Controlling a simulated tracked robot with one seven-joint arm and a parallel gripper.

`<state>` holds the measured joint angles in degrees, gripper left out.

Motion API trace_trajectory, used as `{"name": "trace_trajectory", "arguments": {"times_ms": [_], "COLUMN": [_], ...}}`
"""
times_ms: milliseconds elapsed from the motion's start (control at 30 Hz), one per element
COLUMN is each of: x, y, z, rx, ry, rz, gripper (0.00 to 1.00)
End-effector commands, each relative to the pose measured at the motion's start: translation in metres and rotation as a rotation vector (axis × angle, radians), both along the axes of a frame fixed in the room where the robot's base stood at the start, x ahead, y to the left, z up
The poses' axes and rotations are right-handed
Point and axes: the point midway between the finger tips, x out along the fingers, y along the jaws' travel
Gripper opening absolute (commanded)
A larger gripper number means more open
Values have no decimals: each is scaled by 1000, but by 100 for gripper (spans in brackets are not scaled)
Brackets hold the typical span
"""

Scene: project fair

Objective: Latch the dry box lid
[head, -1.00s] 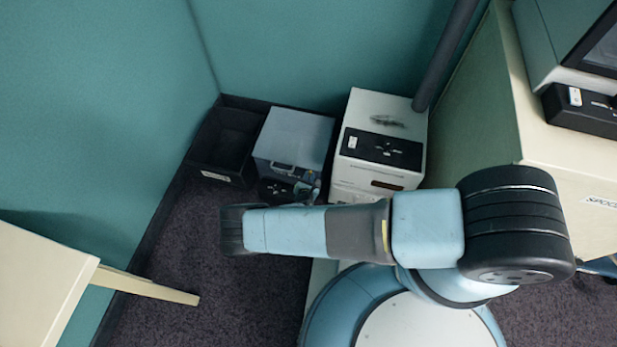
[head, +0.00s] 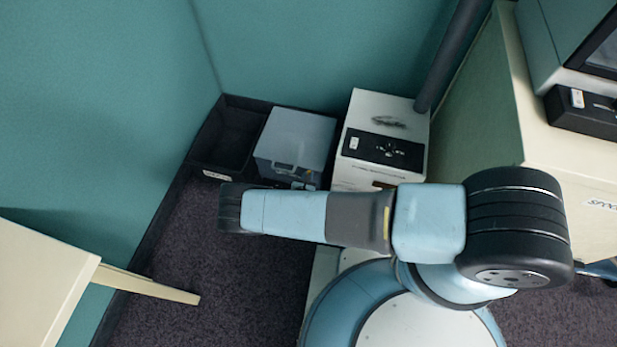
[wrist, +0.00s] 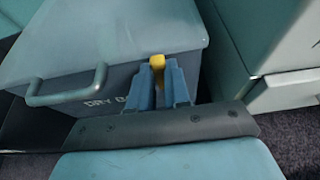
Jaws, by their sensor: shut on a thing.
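The dry box (head: 293,143) is a grey-blue box with its lid lying down, standing on the floor by the back wall. In the wrist view its lid (wrist: 120,30) fills the upper left, with a handle (wrist: 68,88) on the front and part of the "DRY B" lettering below it. A yellow latch (wrist: 157,62) sits at the front edge of the lid, right of the handle. My gripper (wrist: 162,82) is at the front of the box, its blue fingers shut on the latch; only the latch's top shows.
A black open bin (head: 226,142) stands left of the dry box. A white cabinet (head: 418,108) with a black panel stands close on its right. A cream table (head: 35,270) is at the left and a cream counter (head: 560,150) at the right. Dark carpet lies open between.

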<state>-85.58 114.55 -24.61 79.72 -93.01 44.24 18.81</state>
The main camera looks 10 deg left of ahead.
Motion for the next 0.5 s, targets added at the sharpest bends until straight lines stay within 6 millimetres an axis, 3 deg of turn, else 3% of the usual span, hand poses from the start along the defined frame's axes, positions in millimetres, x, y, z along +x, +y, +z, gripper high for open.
{"name": "trace_trajectory", "arguments": {"times_ms": [433, 467, 500], "x": [0, 0, 0], "y": [1, 1, 1], "z": [-1, -1, -1], "rx": [-35, -35, -35], "ry": [6, 6, 6], "rz": [1, 1, 1], "gripper": [0, 18, 22]}}
